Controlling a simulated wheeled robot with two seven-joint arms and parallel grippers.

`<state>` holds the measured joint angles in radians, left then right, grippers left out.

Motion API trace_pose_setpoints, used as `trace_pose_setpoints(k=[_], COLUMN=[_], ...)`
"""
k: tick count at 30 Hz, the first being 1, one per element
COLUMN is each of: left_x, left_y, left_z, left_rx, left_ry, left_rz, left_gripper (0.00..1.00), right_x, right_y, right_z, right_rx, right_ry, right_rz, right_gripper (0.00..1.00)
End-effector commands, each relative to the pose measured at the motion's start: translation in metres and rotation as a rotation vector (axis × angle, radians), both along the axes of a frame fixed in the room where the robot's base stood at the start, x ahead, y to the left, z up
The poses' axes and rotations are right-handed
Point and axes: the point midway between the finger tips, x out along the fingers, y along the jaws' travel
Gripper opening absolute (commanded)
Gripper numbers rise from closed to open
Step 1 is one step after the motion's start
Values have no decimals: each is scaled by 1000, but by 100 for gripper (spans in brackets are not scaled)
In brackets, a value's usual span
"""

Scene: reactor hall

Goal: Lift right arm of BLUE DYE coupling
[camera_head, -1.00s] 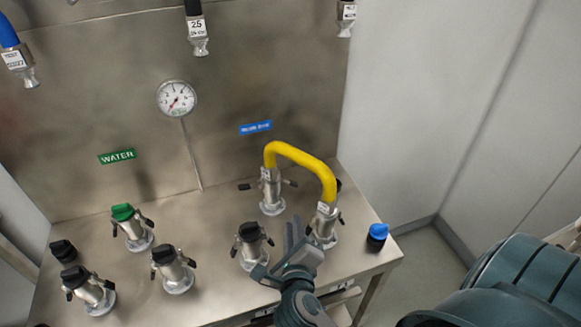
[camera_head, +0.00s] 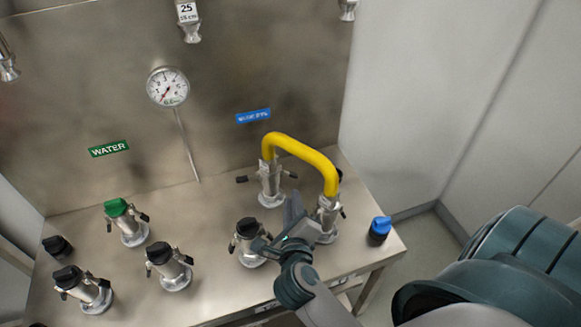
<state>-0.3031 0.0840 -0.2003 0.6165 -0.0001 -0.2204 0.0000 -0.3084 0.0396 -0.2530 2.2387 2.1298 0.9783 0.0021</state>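The blue label (camera_head: 253,116) on the back panel is too blurred to read. Below it stands a silver coupling (camera_head: 270,185) with the yellow hose (camera_head: 300,150) on top. Its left arm (camera_head: 243,179) and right arm (camera_head: 290,174) stick out to the sides. The hose's other end sits on a second silver coupling (camera_head: 326,217) at the front right. My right gripper (camera_head: 293,208) points up just left of this second coupling, in front of and below the first. I cannot tell whether it touches anything or how far its fingers are apart. My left gripper is not in view.
A black-capped coupling (camera_head: 249,243) stands close to the left of my gripper. A blue-capped fitting (camera_head: 379,230) is near the table's right edge. Black- and green-capped couplings stand left, by the WATER label (camera_head: 109,148). A gauge (camera_head: 167,87) is on the panel.

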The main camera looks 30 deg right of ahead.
Motion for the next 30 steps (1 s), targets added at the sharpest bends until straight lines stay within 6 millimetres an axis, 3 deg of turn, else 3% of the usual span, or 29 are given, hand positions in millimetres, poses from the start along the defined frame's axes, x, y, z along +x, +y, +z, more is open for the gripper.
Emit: trace_pose_setpoints(k=[24,30], left_x=[6,6], left_y=[-6,-6], left_z=[27,29], left_rx=[-7,-6], left_ry=[-9,-7], left_rz=[2,3], left_gripper=[34,34], right_x=[111,129], right_y=[-68,-78], right_z=[-31,-38], right_rx=[-2,-1], right_ry=[1,1], right_rz=[-1,-1], right_gripper=[15,15])
